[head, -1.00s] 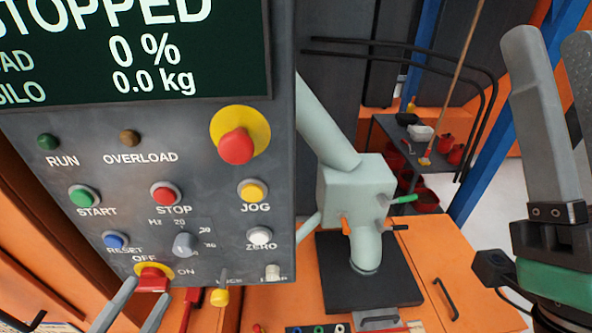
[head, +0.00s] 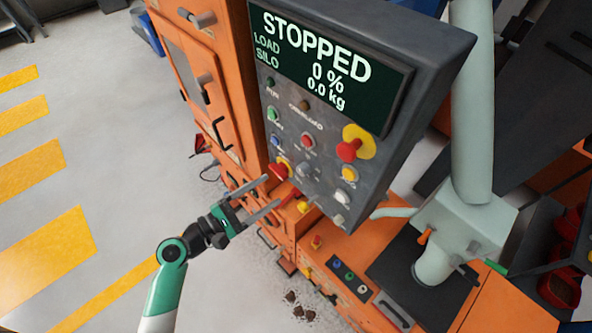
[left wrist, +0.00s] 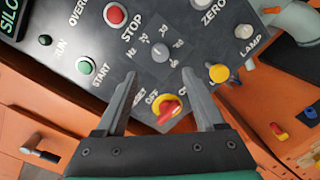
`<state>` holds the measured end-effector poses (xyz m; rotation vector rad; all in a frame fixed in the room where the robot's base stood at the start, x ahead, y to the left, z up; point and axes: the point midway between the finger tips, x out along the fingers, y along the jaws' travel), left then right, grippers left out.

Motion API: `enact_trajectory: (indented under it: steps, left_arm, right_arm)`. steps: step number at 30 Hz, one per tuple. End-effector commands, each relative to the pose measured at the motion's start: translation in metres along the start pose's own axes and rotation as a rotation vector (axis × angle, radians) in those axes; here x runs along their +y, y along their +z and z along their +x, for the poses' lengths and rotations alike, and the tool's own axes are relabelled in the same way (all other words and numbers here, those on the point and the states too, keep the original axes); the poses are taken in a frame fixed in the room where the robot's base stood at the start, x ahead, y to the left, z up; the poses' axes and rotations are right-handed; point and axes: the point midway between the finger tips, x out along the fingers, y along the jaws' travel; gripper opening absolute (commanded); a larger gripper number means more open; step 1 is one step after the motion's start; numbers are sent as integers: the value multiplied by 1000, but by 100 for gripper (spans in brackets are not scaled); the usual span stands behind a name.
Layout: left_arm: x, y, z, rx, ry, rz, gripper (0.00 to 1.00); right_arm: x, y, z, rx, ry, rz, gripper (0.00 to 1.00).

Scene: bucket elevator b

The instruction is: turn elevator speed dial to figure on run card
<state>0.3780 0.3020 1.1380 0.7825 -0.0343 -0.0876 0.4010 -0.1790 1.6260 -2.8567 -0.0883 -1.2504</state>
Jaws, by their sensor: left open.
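The grey speed dial (left wrist: 160,52) sits on the dark control panel (head: 425,50), with a scale marked Hz around it. Its setting is too small to read. The panel's screen (head: 330,62) shows STOPPED, load 0 % and silo 0.0 kg. My left gripper (head: 272,191) is open and empty at the panel's lower left. In the left wrist view its fingertips (left wrist: 158,74) point at the panel just below the dial, one to each side, apart from it. I cannot make out a run card. My right gripper is out of view.
A red switch on a yellow plate (left wrist: 168,110) shows between my left fingers. The red stop button (left wrist: 115,15), green start button (left wrist: 86,66) and a yellow knob (left wrist: 219,73) are close around. A pale green machine (head: 455,225) stands right of the panel.

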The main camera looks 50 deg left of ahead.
Motion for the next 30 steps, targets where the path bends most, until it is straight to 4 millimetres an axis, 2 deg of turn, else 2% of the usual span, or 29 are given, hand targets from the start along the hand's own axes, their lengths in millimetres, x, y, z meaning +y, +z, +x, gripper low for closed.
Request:
enact_trajectory:
  steps: [6, 12, 16, 23, 30]
  left_arm:
    - [0, 3, 51, -6, -3, 2, 71]
    - [0, 1, 84, -3, -1, 0, 71]
    - [0, 1, 93, -2, -1, 1, 71]
    - [0, 1, 94, -2, 0, 1, 71]
    - [0, 1, 93, -2, 0, 1, 29]
  right_arm:
    - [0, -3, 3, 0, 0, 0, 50]
    - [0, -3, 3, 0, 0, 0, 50]
    - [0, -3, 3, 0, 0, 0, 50]
    - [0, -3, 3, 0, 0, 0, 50]
    - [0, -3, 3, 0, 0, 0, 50]
